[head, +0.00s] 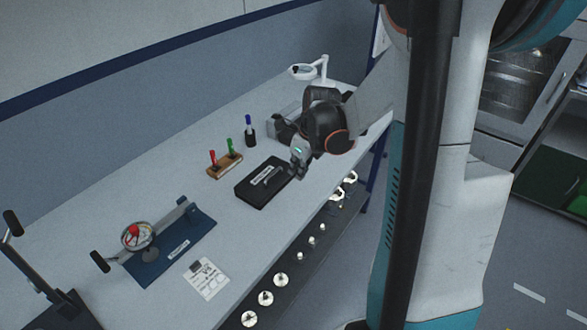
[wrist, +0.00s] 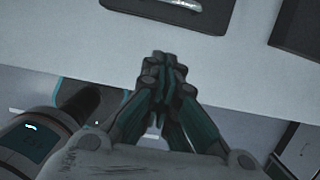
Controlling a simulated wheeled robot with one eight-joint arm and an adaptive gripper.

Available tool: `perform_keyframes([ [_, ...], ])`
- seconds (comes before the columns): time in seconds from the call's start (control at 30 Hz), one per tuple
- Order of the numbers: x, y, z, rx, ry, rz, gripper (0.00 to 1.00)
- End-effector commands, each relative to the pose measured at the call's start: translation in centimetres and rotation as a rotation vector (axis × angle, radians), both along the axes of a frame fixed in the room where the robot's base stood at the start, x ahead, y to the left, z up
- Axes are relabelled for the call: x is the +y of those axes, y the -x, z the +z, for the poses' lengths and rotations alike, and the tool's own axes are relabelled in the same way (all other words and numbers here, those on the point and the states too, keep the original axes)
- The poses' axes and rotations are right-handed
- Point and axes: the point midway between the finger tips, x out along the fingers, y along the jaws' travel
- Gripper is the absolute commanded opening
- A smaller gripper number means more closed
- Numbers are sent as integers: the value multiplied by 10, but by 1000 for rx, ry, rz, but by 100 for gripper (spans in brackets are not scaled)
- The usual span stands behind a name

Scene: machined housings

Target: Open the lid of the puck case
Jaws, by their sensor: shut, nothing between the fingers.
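The puck case (head: 258,195) is a flat black box on the bench with a pale label and a light bar-like handle on top. Its lid looks closed. My gripper (head: 296,175) is at the right end of the case in the head view; whether it touches the case cannot be told there. In the wrist view my gripper (wrist: 164,62) has its fingertips together, with nothing between them. A dark box with a bright metallic piece (wrist: 178,8) lies beyond the fingertips, cut off by the top edge; it appears to be the case.
A wooden block with red and green pens (head: 225,166) and a dark cup with a blue pen (head: 250,135) stand behind the case. A blue fixture (head: 170,250) and a paper sheet (head: 206,279) lie left. Another dark box (wrist: 300,28) shows upper right.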

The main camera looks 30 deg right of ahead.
Motion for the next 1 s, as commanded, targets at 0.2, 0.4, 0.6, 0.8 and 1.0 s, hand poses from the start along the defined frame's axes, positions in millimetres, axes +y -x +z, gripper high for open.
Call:
perform_keyframes([
  [0.2,3,-11,-45,-2,1,3,0],
  [0.4,7,-20,-82,-2,1,3,0],
  [0.6,15,-41,-66,-3,1,4,0],
  [0.8,18,-50,-58,-4,1,5,0],
  [1.0,19,-51,-57,-3,1,4,0],
])
